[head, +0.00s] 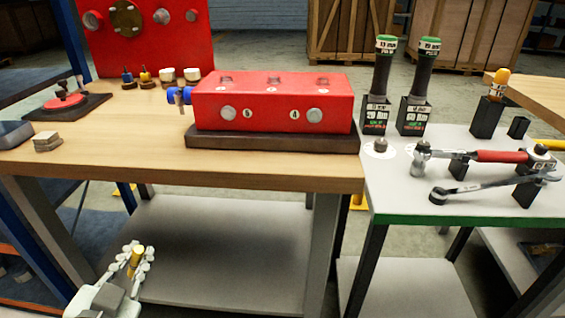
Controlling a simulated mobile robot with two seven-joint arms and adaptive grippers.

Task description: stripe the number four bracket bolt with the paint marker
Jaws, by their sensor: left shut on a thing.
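The red bracket block (273,92) sits on a dark base on the wooden bench. Its front face has two round grey bolt heads. The right one, the number four bolt (314,116), is beside a white label that reads 4. No stripe can be made out on it at this size. My left gripper (138,262) is low at the lower left, in front of the bench and below its top. It is shut on a yellow cylinder, apparently the paint marker (137,258), well apart from the block. My right gripper is out of view.
A blue clamp-like part (180,95) sticks out at the block's left end. The bench's front edge (200,181) lies between my left gripper and the block. At right, a green-edged table (400,204) holds a red-handled wrench (500,156), black holders and a spanner.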

